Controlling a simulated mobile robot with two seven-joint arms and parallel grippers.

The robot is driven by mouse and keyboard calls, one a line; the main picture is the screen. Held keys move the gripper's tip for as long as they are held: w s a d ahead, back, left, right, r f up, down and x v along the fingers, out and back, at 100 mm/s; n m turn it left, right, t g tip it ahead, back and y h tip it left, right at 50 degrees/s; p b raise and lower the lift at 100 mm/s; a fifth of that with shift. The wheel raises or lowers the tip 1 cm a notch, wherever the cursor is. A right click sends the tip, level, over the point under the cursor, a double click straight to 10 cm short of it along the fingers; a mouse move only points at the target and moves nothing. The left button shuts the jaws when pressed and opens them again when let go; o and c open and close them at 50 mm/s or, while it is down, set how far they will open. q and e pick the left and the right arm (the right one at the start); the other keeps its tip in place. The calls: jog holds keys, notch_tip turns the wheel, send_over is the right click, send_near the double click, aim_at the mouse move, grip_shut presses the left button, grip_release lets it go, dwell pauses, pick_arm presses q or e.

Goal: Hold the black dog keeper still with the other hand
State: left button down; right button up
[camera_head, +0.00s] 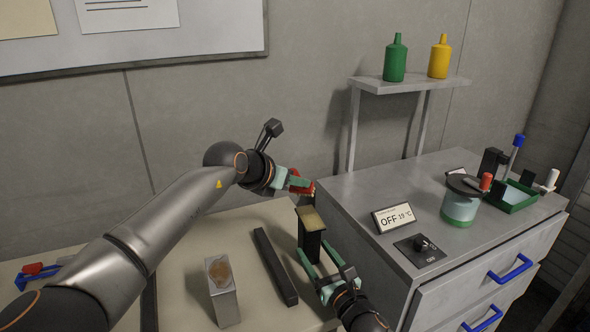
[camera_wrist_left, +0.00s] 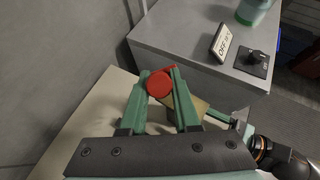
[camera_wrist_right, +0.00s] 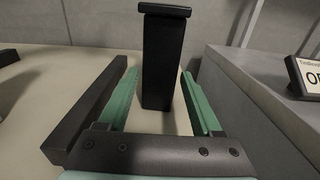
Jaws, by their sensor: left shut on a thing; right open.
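The black dog keeper (camera_head: 311,240) is an upright black block with a tan top, standing on the beige bench near the grey cabinet. It also stands upright in the right wrist view (camera_wrist_right: 166,60). My right gripper (camera_head: 319,259) is open, with its green fingers on either side of the block's lower part and visible gaps to it. My left gripper (camera_head: 300,184) is shut on a red piece (camera_wrist_left: 159,84), held above and behind the block. In the left wrist view the block's tan top (camera_wrist_left: 188,106) is partly hidden behind a finger.
A long black bar (camera_head: 275,266) lies left of the block. A grey block with a brown top patch (camera_head: 223,291) stands farther left. The grey cabinet (camera_head: 370,178) rises close on the right, carrying an OFF display (camera_head: 394,218), a knob (camera_head: 422,245) and a jar (camera_head: 461,205).

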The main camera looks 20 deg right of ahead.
aim_at(300, 193)
pick_arm(q)
notch_tip(300, 193, down, 3)
jog(key=shift+r, duration=0.15)
jog(key=shift+f, duration=0.25)
jog(key=shift+r, duration=4.2)
jog(key=shift+f, duration=0.1)
jog(key=shift+f, duration=0.45)
jog(key=shift+r, duration=0.1)
